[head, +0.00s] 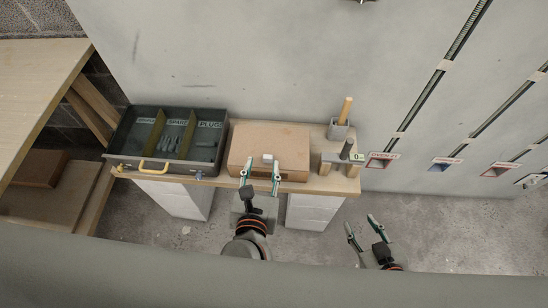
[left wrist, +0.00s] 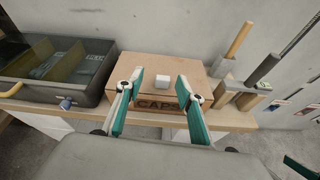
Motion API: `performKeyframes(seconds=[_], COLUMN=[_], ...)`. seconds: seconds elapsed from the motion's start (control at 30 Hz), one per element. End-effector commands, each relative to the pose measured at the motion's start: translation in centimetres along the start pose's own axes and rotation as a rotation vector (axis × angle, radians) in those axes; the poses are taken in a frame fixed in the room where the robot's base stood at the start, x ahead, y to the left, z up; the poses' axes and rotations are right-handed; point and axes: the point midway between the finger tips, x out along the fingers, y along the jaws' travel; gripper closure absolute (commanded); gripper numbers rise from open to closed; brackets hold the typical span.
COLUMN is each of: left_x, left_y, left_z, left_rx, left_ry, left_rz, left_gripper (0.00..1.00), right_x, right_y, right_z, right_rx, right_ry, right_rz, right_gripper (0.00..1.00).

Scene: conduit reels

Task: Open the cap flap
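The brown cardboard box marked CAPS (left wrist: 155,106) stands on the wooden bench; in the head view the box (head: 270,138) is in the middle. A small white block (head: 268,157) sits on its top near the front edge, and it also shows in the left wrist view (left wrist: 162,84). The top looks closed. My left gripper (head: 261,172) is open at the front of the box, its fingers either side of the white block; it appears between them in the left wrist view (left wrist: 158,95). I see no contact. My right gripper (head: 360,226) is open and empty, low to the right over the floor.
A dark drawer tray (head: 118,150) with labelled compartments and a yellow handle stands left of the box. A wooden stand (head: 340,176) with a grey upright piece and a holder (head: 339,130) with a wooden stick stand to its right. Labelled wall boxes (head: 378,161) are further right.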

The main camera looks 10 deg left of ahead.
Motion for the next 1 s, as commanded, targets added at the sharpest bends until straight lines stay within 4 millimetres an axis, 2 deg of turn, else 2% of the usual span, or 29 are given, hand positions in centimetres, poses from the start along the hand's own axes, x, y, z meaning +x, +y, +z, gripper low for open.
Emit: performKeyframes(seconds=[0.03, 0.1, 0.27, 0.5, 0.7, 1.0], left_x=[0.0, 0.0, 1.1, 4.7, 7.0, 7.7], left_y=[-0.4, -0.7, -0.9, -0.9, -1.0, -1.0], left_z=[-1.0, -1.5, -1.8, -1.9, -2.1, -2.1], left_rx=[-0.039, -0.073, -0.089, -0.087, -0.086, -0.086], left_ry=[0.028, 0.051, 0.061, 0.058, 0.06, 0.059], left_rz=[-0.006, -0.009, -0.011, -0.011, -0.011, -0.011], left_gripper=[0.62, 0.62, 0.62, 0.62, 0.62, 0.62], right_x=[0.1, 0.1, 0.0, 0.1, 0.1, 0.2], right_y=[-0.2, -0.2, -0.2, -0.4, -0.4, -0.3], right_z=[0.6, 0.6, 0.2, 0.4, 0.8, 0.9], right_rx=[-0.001, -0.002, -0.002, 0.0, -0.001, -0.003], right_ry=[-0.007, -0.007, 0.001, -0.001, -0.006, -0.009], right_rz=[-0.003, -0.004, -0.004, -0.006, -0.006, -0.004], right_gripper=[0.6, 0.6, 0.6, 0.6, 0.6, 0.6])
